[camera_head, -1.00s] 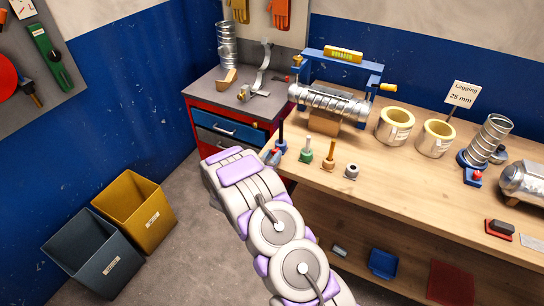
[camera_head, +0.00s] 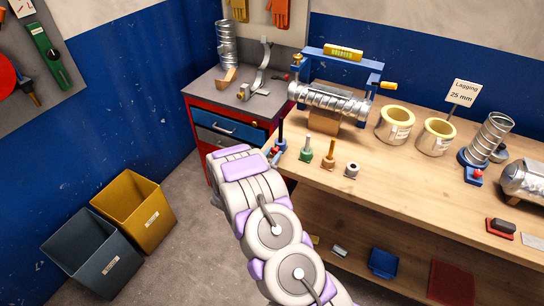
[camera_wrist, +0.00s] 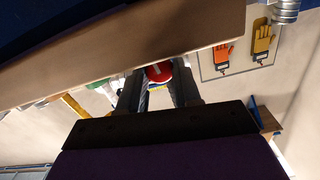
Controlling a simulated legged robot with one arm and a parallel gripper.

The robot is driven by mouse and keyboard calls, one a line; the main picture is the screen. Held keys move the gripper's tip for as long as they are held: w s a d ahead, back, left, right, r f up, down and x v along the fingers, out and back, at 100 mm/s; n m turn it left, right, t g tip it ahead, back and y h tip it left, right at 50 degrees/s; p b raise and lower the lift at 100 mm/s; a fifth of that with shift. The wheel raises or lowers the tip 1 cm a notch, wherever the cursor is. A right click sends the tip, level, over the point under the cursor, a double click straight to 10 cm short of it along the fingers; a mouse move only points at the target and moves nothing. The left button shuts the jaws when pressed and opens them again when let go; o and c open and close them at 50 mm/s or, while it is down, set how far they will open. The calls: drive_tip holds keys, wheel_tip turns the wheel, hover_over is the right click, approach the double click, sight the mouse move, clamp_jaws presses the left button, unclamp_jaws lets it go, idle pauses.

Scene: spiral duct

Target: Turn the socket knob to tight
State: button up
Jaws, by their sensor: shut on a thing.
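A red knob (camera_wrist: 158,72) shows in the wrist view between the two dark fingers of my gripper (camera_wrist: 160,84), which is shut on it. The fingers hide its sides. In the head view a small red and blue fitting (camera_head: 276,150) sits at the left front corner of the wooden bench, just beyond the end of my arm. My gripper is hidden there behind the forearm. The knob's markings and turn angle cannot be read in either view.
Green (camera_head: 306,150), copper (camera_head: 329,155) and grey (camera_head: 351,170) fittings stand close to the right on the wooden bench (camera_head: 420,195). A blue-framed duct roller (camera_head: 335,75) stands behind. A red cabinet (camera_head: 228,130) is at the left; bins (camera_head: 145,210) stand on the floor.

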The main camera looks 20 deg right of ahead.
drive_tip(key=shift+f+m+b, duration=0.1)
drive_tip(key=shift+m+b, duration=0.7)
drive_tip(key=shift+m, duration=0.8)
drive_tip(key=o, duration=1.1)
drive_tip(key=shift+c, duration=0.2)
drive_tip(key=shift+s+a, duration=0.1)
drive_tip(key=shift+a, duration=0.05)
drive_tip(key=b+v, duration=0.2)
drive_tip(key=v, duration=0.9)
drive_tip(key=shift+a+b, duration=0.35)
drive_tip(key=shift+b, duration=0.05)
drive_tip(key=shift+s, duration=0.15)
